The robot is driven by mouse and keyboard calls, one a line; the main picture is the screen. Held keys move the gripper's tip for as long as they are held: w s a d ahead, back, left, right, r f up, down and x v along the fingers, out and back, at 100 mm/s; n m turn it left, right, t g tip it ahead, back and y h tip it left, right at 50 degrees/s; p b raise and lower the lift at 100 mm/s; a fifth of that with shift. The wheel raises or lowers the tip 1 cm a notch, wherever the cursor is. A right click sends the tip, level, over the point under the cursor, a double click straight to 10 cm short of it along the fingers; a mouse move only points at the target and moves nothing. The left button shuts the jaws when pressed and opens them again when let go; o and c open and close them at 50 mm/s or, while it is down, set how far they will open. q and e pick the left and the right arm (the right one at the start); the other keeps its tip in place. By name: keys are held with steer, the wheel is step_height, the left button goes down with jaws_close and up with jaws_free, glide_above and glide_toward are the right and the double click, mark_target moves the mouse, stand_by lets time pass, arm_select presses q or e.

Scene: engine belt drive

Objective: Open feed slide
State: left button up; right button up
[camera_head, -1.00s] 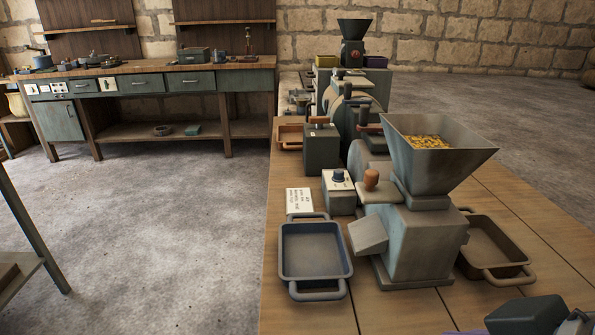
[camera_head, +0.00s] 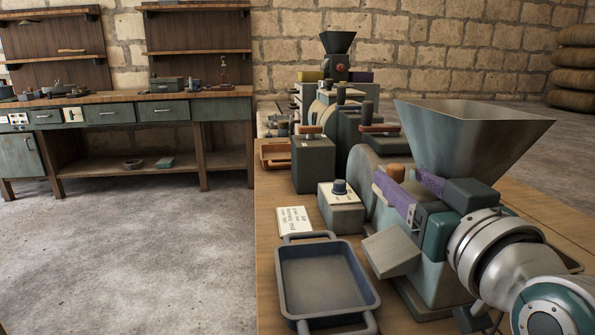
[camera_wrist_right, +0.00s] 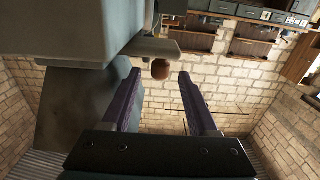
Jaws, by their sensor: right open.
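The grey mill (camera_head: 436,275) carries a large hopper (camera_head: 470,140) on the table at the right. The feed slide shows in the right wrist view as a flat grey plate (camera_wrist_right: 152,48) under the hopper, with a round orange-brown knob (camera_wrist_right: 161,69) at its end. In the head view the knob (camera_head: 397,171) is partly hidden behind my gripper. My right gripper (camera_head: 402,180) is open, with its purple-padded fingers pointing at the knob. In the wrist view the knob lies just beyond the gap between the fingertips (camera_wrist_right: 160,78), not gripped. My left gripper is not in view.
A blue-grey tray (camera_head: 325,278) sits below the mill's spout (camera_head: 391,248). A small control box (camera_head: 342,207) and a printed card (camera_head: 293,220) stand beside it. More machines (camera_head: 340,105) line the table behind. A workbench (camera_head: 125,110) stands at the far left.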

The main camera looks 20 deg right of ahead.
mark_target(400, 176)
steer(key=shift+x, duration=1.9)
jaws_close()
